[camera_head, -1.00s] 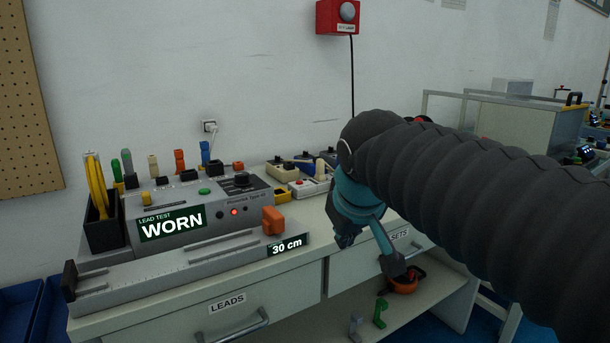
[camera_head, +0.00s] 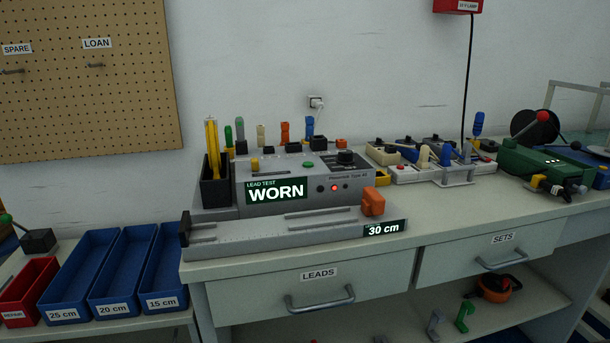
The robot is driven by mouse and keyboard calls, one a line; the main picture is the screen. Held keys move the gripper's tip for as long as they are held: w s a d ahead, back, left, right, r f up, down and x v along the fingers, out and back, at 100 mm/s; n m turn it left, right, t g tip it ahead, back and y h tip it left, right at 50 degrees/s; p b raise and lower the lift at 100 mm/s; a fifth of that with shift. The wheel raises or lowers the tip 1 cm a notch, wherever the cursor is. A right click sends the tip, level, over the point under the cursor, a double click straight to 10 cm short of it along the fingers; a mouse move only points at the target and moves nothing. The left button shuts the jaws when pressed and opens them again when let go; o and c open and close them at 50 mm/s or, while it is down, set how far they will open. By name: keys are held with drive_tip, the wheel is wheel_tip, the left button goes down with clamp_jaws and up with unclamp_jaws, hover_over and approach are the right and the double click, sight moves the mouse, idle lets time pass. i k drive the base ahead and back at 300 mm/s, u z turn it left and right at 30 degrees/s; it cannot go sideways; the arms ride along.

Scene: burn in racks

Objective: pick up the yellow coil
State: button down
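The yellow coil (camera_head: 211,135) stands upright in a narrow black holder (camera_head: 216,190). The holder is at the left end of a grey lead tester (camera_head: 290,170) on the bench, and it hides the coil's lower part. The tester's display (camera_head: 277,191) reads "LEAD TEST WORN". My gripper and arm are out of view.
A measuring rail (camera_head: 270,235) marked "30 cm", with an orange slider (camera_head: 373,202), lies in front of the tester. Several blue bins (camera_head: 75,285) and a red bin (camera_head: 30,290) stand lower left. Coloured plugs line the tester's back. A green device (camera_head: 540,165) sits at right.

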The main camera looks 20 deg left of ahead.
sight(211, 121)
drive_tip(key=u, duration=1.55)
